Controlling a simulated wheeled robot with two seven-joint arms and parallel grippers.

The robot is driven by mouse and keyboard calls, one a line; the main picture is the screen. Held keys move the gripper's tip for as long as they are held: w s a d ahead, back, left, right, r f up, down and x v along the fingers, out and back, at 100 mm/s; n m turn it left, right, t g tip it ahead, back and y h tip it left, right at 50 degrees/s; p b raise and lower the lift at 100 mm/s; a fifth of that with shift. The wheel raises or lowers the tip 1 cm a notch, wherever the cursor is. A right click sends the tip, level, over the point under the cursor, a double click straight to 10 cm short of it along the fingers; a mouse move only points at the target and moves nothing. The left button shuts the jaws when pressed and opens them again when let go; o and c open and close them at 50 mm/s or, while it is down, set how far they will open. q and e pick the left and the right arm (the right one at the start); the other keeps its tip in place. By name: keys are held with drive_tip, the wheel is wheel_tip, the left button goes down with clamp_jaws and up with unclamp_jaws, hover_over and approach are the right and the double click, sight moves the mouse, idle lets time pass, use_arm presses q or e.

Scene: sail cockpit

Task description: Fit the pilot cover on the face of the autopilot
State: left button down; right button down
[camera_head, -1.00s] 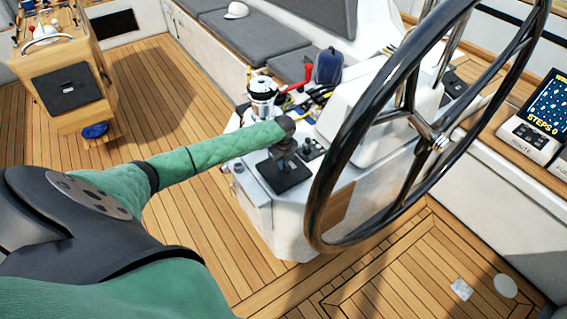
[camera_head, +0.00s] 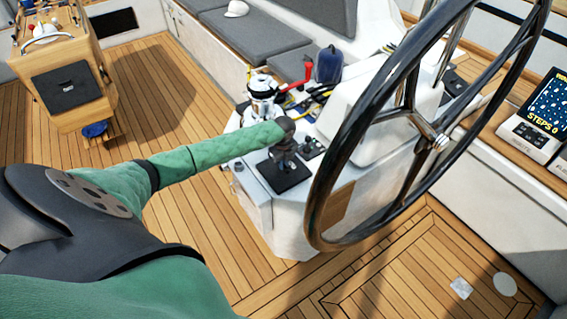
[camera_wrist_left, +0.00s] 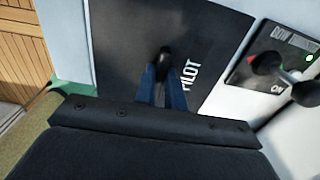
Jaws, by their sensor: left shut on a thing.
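The pilot cover (camera_head: 285,178) is a flat black square panel at the console's near corner. In the left wrist view the cover (camera_wrist_left: 122,45) carries the white word PILOT and has a small dark tab in its middle. My left gripper (camera_head: 284,160) stands over the cover; in the left wrist view its fingers (camera_wrist_left: 165,75) are shut on that tab. The autopilot's face cannot be made out; the cover and gripper hide what lies behind. I cannot tell whether the cover is seated or just above the surface. My right gripper is not in view.
A switch panel (camera_wrist_left: 278,60) with a green light and dark levers is right of the cover. The large steering wheel (camera_head: 322,190) stands close on the right. A winch (camera_head: 262,92) and a red-handled lever (camera_head: 305,72) are behind. Open teak floor (camera_head: 185,220) lies left.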

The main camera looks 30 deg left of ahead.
use_arm(q)
drive_tip(key=c, duration=1.5)
unclamp_jaws()
drive_tip(key=shift+o, duration=0.6)
drive_tip(key=o, duration=0.4)
drive_tip(key=shift+c, duration=0.2)
drive_tip(key=shift+o, duration=0.5)
drive_tip(key=shift+r+p, duration=0.15)
drive_tip(key=shift+p, duration=0.15)
drive_tip(key=shift+r+p, duration=0.65)
drive_tip(key=shift+r, duration=0.15)
drive_tip(key=shift+r+p, duration=1.95)
drive_tip(key=shift+r, duration=0.65)
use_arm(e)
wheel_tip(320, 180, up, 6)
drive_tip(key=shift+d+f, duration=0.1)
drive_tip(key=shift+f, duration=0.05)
